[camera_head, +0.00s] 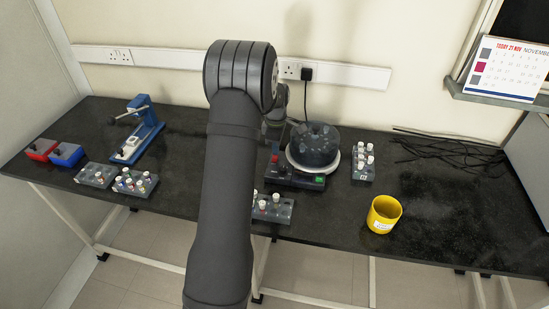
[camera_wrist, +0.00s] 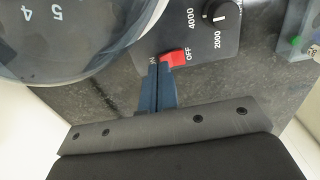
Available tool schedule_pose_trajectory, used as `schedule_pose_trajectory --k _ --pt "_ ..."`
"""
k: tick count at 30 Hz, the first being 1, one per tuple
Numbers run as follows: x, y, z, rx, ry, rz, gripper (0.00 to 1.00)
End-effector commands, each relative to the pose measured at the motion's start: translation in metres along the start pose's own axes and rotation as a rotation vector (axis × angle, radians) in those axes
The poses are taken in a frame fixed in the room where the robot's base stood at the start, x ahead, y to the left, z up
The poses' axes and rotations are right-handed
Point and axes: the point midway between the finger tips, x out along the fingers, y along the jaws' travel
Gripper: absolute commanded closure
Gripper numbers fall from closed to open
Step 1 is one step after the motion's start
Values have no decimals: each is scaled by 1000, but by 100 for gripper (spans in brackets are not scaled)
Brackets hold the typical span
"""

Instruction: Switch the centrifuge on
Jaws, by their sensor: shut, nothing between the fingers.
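The centrifuge (camera_head: 314,147) stands at the back middle of the black bench, with a clear round lid over a dark base. The wrist view shows its lid (camera_wrist: 70,30) with rotor numbers 4 and 5, and its dark panel with a speed dial (camera_wrist: 222,14). The red power switch (camera_wrist: 174,57) lies between the ON and OFF marks. My gripper (camera_wrist: 157,66) is shut and empty, its blue fingertips at the ON side of the switch, overlapping it in view. I cannot tell whether they touch it or which way it is rocked. In the head view my arm mostly hides the gripper.
Tube racks stand in front of the centrifuge (camera_head: 273,209), to its right (camera_head: 363,163) and at left (camera_head: 135,182). A yellow cup (camera_head: 384,214) is at front right, black cables (camera_head: 450,150) behind it. A blue device (camera_head: 138,130) and red and blue boxes (camera_head: 66,154) are at left.

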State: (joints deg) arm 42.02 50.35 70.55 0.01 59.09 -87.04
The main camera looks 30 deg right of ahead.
Motion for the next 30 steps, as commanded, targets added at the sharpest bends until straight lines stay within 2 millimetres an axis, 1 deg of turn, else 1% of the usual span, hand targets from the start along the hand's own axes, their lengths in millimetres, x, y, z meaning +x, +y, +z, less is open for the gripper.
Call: schedule_pose_trajectory --k 20,25,30 --pt "9 0 0 0 0 -1 100" --pt "4 0 0 0 0 -1 100" --pt "-9 0 0 0 0 1 100"
